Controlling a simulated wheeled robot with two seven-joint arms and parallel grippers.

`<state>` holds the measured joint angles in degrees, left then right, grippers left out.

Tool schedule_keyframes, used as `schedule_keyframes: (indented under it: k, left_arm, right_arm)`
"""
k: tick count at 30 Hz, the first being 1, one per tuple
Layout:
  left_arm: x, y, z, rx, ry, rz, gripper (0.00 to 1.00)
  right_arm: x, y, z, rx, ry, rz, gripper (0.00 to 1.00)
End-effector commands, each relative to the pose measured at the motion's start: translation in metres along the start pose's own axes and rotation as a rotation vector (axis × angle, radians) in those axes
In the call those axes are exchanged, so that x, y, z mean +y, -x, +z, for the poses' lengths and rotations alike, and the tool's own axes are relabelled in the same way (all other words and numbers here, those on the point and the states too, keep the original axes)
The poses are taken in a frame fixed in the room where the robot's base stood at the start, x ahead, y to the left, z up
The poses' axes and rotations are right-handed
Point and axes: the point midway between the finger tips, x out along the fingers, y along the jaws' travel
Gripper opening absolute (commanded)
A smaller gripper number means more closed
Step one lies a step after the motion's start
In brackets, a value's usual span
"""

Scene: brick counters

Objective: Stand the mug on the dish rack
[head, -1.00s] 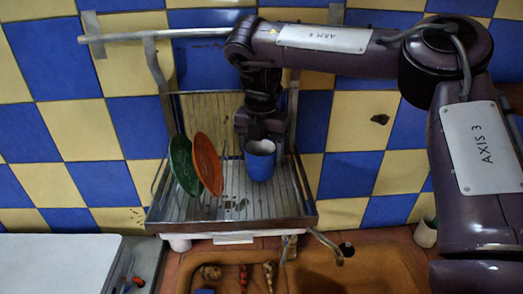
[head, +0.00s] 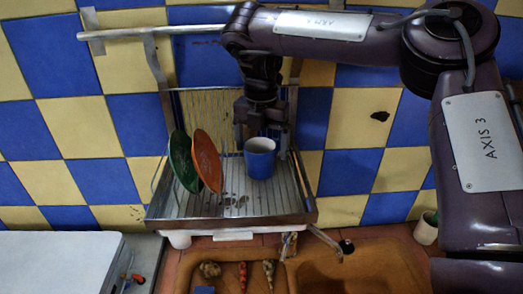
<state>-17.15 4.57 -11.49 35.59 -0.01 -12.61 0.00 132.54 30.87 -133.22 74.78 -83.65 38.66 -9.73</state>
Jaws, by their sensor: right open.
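The blue mug (head: 260,160) with a pale inside stands upright on the dish rack (head: 238,215), right of the plates. My right gripper (head: 262,143) is open, with its fingers pointing down just behind and above the mug's rim. Its fingers are spread wide on either side, and I cannot tell whether one still touches the mug. The mug's handle is hidden. My left gripper is out of view.
A green plate (head: 183,162) and an orange plate (head: 206,160) lean on the rack's left side. Below are an orange-brown sink (head: 350,270) and its tap (head: 345,246). A pale cup (head: 426,229) stands at the right. A white surface (head: 55,262) lies at the left.

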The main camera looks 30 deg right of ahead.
Motion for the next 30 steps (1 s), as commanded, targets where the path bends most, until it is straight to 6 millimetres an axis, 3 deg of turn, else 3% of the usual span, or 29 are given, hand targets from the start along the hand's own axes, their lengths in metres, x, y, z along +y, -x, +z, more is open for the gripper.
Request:
schedule_keyframes:
  k: [3,10,30]
  left_arm:
    - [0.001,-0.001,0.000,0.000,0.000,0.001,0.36]
    - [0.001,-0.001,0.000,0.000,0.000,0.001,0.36]
    - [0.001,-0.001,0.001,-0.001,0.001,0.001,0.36]
  right_arm:
    - [0.001,0.024,0.001,-0.008,-0.001,0.001,0.87]
    - [0.000,0.053,0.000,-0.004,-0.002,0.000,0.87]
    - [0.000,0.057,0.000,0.000,-0.001,0.001,0.87]
